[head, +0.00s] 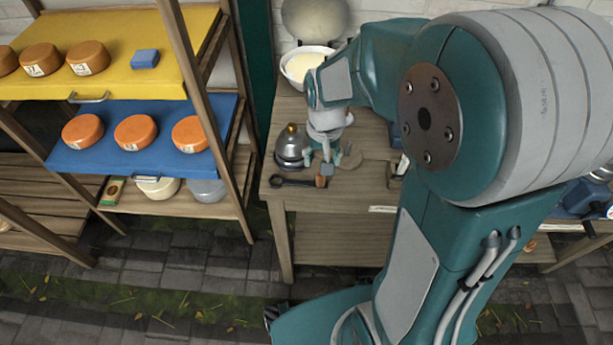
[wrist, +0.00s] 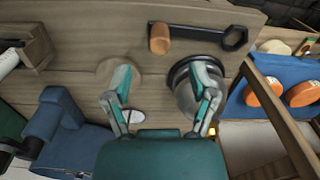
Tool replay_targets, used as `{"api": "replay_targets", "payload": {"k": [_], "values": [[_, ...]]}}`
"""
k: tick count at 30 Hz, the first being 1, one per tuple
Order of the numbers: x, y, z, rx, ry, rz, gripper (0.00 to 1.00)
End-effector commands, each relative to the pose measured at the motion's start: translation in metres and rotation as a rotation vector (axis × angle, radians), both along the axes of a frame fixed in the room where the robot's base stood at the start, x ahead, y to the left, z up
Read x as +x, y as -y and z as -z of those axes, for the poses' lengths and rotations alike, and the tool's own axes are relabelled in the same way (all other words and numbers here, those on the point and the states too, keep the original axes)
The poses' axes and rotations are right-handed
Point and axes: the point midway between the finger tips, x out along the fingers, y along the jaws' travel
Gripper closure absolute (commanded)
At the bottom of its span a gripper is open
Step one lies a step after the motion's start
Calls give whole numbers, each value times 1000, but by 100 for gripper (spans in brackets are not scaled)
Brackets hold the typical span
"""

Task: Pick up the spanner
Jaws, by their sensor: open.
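The spanner (head: 292,182) is dark and lies flat near the front edge of the wooden table. Its ring end (wrist: 235,37) is at the right in the wrist view. An orange-brown cylinder (wrist: 160,38) overlaps its other end and hides part of it; the cylinder also shows in the head view (head: 321,182). My gripper (head: 323,163) is open and empty, pointing down over the table behind the spanner. In the wrist view my gripper (wrist: 162,85) has its fingers spread wide, with the spanner beyond the fingertips.
A silver bell-shaped object (head: 291,148) with a gold knob is close beside one finger. A round wooden disc (head: 351,160) lies by the other finger. A white bowl (head: 304,66) stands at the back. A rack with a blue shelf (head: 100,162) of orange cheeses stands left.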

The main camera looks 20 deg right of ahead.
Motion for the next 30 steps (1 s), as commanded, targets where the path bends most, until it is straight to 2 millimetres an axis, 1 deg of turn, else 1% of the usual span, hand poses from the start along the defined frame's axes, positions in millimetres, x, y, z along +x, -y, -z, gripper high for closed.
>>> {"api": "replay_targets", "payload": {"k": [1,8,12,15,18,24,25,26,27,29,30], "values": [[0,0,8,1,-3,0,26],[0,0,27,0,-2,0,26],[2,-1,50,0,-4,0,26],[2,-1,63,0,-3,0,26],[2,-1,69,0,0,0,26],[2,-1,69,0,1,0,26],[2,-1,69,0,1,0,31],[2,-1,69,0,2,0,44],[2,-1,69,0,1,0,62],[2,-1,69,0,1,0,89],[2,-1,69,0,1,0,100]]}}
